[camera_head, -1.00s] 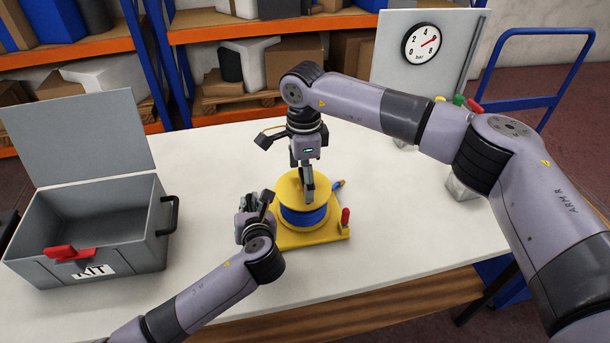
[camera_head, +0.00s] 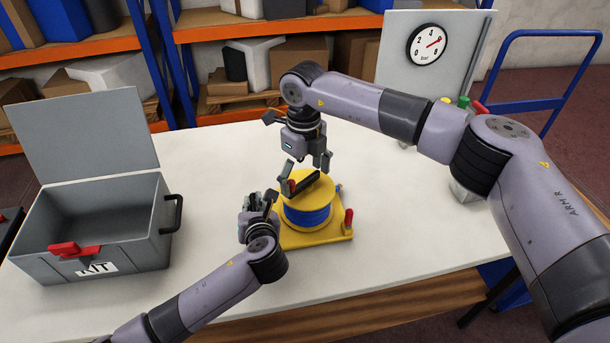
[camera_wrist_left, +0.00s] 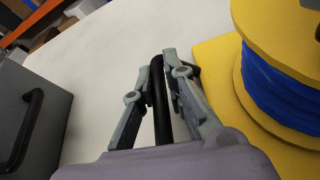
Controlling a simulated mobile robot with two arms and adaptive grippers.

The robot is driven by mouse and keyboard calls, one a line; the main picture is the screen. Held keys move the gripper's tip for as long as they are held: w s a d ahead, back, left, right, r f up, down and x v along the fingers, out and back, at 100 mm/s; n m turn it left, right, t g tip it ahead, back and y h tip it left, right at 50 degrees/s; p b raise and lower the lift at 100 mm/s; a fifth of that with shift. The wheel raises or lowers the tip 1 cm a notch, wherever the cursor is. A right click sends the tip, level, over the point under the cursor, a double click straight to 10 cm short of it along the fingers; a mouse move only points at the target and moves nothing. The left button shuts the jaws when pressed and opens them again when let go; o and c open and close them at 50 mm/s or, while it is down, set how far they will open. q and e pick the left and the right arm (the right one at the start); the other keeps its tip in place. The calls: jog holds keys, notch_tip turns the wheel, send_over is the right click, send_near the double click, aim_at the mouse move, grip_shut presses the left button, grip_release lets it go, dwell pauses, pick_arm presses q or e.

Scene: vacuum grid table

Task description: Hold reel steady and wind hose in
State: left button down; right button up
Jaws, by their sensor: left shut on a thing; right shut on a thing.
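The yellow reel (camera_head: 318,187) with blue hose (camera_head: 308,217) wound on it stands on a yellow base (camera_head: 315,238) on the table; it also shows in the left wrist view (camera_wrist_left: 285,30). A black crank arm with a red knob (camera_head: 292,187) lies across the reel's top. My right gripper (camera_head: 290,183) is shut on the knob, above the reel's left side. My left gripper (camera_head: 257,200) is shut on a black bar (camera_wrist_left: 160,105) beside the base's left edge. A small blue piece (camera_head: 339,188) shows behind the reel's right side.
A red-handled lever (camera_head: 348,218) stands on the base's right corner. An open grey box (camera_head: 95,235) marked KIT is at the left. A gauge panel (camera_head: 425,60) is at the back right. The white table (camera_head: 400,255) is clear at front right.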

pick_arm(q)
jog(key=shift+a+f, duration=0.15)
jog(key=shift+a, duration=0.05)
pick_arm(e)
jog(key=m, duration=0.6)
jog(key=shift+w+a+f, duration=0.1)
jog(key=shift+f, duration=0.05)
jog(key=shift+m, duration=0.4)
jog(key=o, duration=1.1)
jog(key=shift+w, duration=0.1)
pick_arm(q)
jog(key=shift+d, duration=0.1)
pick_arm(e)
jog(key=shift+r, duration=0.45)
notch_tip(320, 180, up, 11)
jog(key=shift+r, duration=0.15)
